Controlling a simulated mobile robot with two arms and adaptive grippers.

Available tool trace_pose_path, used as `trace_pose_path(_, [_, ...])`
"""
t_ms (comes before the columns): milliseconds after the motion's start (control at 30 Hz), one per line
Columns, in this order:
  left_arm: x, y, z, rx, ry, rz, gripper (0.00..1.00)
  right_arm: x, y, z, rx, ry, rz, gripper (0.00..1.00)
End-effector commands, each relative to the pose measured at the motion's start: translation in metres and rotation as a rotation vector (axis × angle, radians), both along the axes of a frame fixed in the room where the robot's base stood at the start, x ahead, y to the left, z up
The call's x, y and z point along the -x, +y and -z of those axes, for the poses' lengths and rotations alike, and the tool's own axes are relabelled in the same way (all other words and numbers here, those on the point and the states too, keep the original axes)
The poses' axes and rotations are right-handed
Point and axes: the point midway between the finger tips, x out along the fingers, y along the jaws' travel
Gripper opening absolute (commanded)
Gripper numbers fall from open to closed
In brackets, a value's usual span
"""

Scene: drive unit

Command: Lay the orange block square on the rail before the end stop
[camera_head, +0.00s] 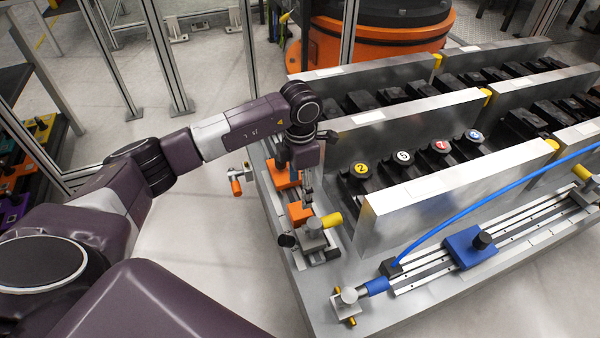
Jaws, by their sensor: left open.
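My left gripper (307,192) points down over the left edge of the metal fixture. It is open, though the gap between its fingers is hard to make out. An orange block (298,214) sits just below and left of the fingertips, on what looks like a short rail. I cannot tell whether it lies square or touches a finger. A second orange part (280,175) shows behind the gripper, partly hidden by it. A metal stop (312,237) with a yellow knob (332,220) stands just in front of the orange block. My right gripper is out of view.
Tall metal walls (455,200) stand right of the gripper, with numbered black parts (402,165) between them. A long rail with a blue carriage (470,246) and a blue hose (480,204) runs along the front. An orange robot base (365,52) stands behind.

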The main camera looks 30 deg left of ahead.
Motion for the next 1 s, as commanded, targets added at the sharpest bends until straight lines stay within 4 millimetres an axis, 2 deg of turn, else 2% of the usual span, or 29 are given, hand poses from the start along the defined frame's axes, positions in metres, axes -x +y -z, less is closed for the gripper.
trace_pose_path(33, [-0.001,0.0,-0.013,0.0,-0.003,-0.001,0.6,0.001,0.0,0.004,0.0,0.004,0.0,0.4])
trace_pose_path(100, [0.0,0.001,-0.024,-0.001,-0.002,-0.001,0.6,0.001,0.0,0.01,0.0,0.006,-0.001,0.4])
trace_pose_path(300, [0.0,0.0,-0.041,0.001,0.001,-0.001,0.6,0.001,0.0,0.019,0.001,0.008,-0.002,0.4])
trace_pose_path(1000, [0.001,0.0,-0.043,0.0,0.001,-0.001,0.6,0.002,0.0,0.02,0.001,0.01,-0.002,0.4])
